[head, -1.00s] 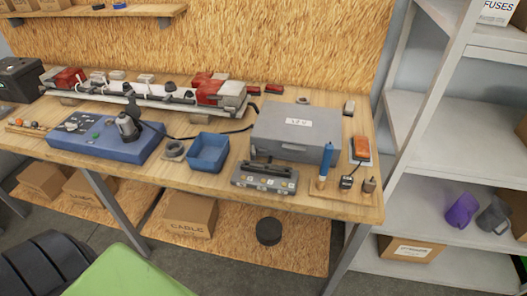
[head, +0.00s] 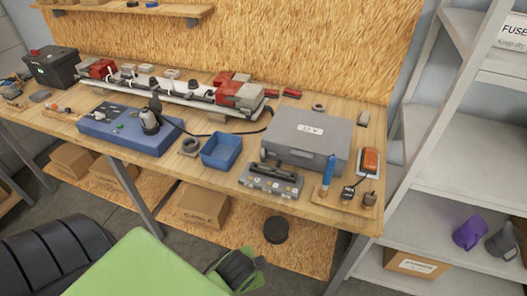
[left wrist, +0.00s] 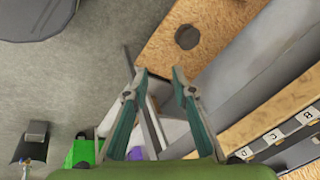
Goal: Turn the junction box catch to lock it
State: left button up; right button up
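A small grey box (head: 272,181) with a dark top bar and pale labelled spots along its front stands near the table's front edge. It may be the junction box; its catch is too small to make out. Labelled pale squares on a grey body (left wrist: 270,146) show at the lower right of the left wrist view. My left gripper (left wrist: 160,76) is open and empty, apart from the box, with the floor and lower shelf behind its fingers. In the head view only parts of an arm of mine show at the bottom, and no fingertips. My right gripper is in neither view.
On the table (head: 340,213), a large grey case (head: 306,142) stands behind the small box, a blue tray (head: 221,151) left of it, and a blue upright tool (head: 327,176) right of it. A grey shelf rack (head: 450,180) stands right. A black disc (head: 276,230) lies below.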

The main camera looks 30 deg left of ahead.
pick_arm(q)
jog(key=w+a+r+m+t+y, duration=0.1)
jog(key=w+a+r+m+y, duration=0.15)
jog(key=w+r+m, duration=0.35)
jog(key=m+t+y+p, duration=0.1)
jog(key=m+t+y, duration=0.4)
jog(key=m, duration=1.1)
send_near(263, 153)
jog(key=shift+h, duration=0.55)
jog(key=x, duration=0.4)
jog(key=p+x, duration=0.1)
jog(key=x, duration=0.3)
jog(key=shift+s+a+r+p, duration=0.15)
jog(key=shift+a+r+p, duration=0.1)
jog(key=shift+a+p, duration=0.05)
jog(key=shift+t, duration=0.3)
grip_shut()
